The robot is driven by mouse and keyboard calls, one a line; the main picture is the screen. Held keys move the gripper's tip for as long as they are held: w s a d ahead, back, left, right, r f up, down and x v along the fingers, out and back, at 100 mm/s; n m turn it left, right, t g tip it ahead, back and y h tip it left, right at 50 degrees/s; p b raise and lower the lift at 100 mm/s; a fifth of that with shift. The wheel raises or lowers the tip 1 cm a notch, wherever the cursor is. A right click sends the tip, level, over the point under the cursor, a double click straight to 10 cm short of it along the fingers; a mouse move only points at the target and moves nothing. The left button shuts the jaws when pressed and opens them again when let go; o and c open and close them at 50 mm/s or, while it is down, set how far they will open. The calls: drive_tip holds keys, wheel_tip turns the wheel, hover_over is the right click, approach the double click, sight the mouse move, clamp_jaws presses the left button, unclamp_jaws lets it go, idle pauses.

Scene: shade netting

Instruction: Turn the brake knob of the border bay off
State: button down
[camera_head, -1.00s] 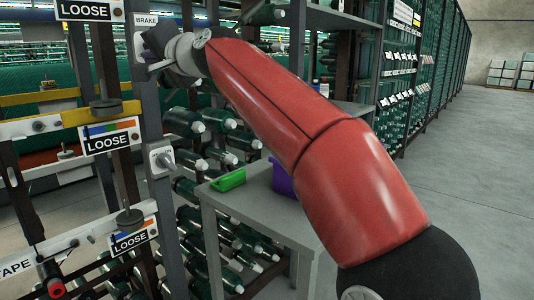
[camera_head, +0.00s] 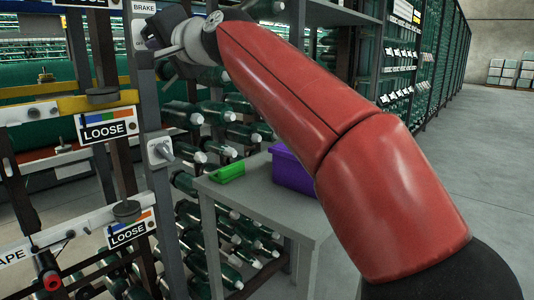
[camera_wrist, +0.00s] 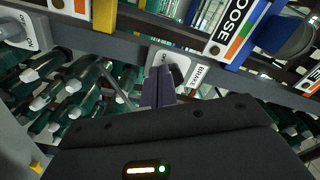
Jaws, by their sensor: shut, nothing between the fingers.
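In the head view my gripper (camera_head: 158,50) is at the upper left, beside the grey post and just under the BRAKE label (camera_head: 144,7). A pale switch plate (camera_head: 139,32) shows there, partly covered by the gripper. In the wrist view my gripper's dark fingers (camera_wrist: 158,84) are together and empty, in front of the plate (camera_wrist: 175,59) beside the BRAKE label (camera_wrist: 197,75). The fingers hide much of the knob area, so I cannot tell contact or the knob's angle. A second plate with a grey knob (camera_head: 162,151) is lower on the post. No border name is readable.
LOOSE signs (camera_head: 106,126) and a yellow bar (camera_head: 90,101) are left of the post. Green bobbins (camera_head: 195,115) fill the rack behind. A grey table (camera_head: 262,205) holds a green tray (camera_head: 228,172) and a purple bin (camera_head: 293,171). The floor at right is clear.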

sight(144, 29)
drive_tip(key=b+v, duration=0.1)
drive_tip(key=v, duration=0.2)
drive_tip(key=shift+w+a+r+m+p, duration=0.55)
drive_tip(key=shift+a+m+p, duration=0.3)
drive_tip(key=shift+m+p, duration=0.15)
drive_tip(key=shift+w+a+r+m+p, duration=0.55)
drive_tip(key=shift+a+m+p, duration=0.3)
drive_tip(key=shift+m+p, duration=0.1)
drive_tip(key=shift+w+a+r+m+p, duration=0.45)
drive_tip(key=shift+w+a+m+p, duration=0.1)
drive_tip(key=shift+a+m+p, duration=0.4)
drive_tip(key=shift+w+d+f, duration=0.1)
drive_tip(key=shift+w+d, duration=0.15)
